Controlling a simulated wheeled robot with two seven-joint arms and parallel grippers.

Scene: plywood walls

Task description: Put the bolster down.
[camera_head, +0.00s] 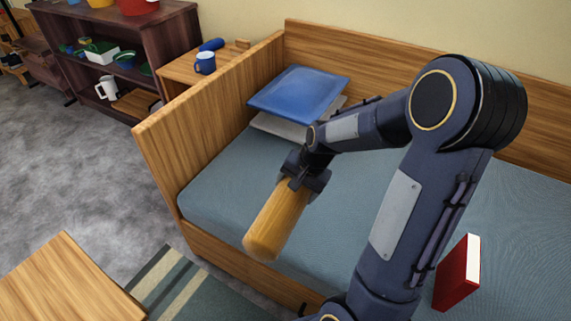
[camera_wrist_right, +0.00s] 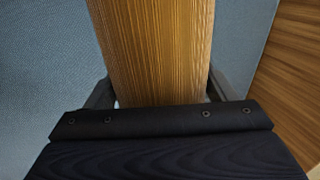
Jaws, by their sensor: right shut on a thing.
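The bolster (camera_head: 275,224) is a wood-coloured rounded bar. My right gripper (camera_head: 304,177) is shut on it near its upper end, and it slants down toward the front left, over the near edge of the bed (camera_head: 230,188). In the right wrist view the bolster (camera_wrist_right: 155,50) runs away between the two fingers of the right gripper (camera_wrist_right: 160,95), with the blue-grey mattress on both sides of it. I cannot tell how far it is above the mattress. My left gripper is not in view.
A blue pillow (camera_head: 298,92) lies on a pale one at the bed's far end. A red book (camera_head: 457,273) stands on the mattress at right. A side table with a blue mug (camera_head: 205,63) and a shelf (camera_head: 150,45) stand beyond the headboard. A wooden tabletop (camera_head: 65,285) is at front left.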

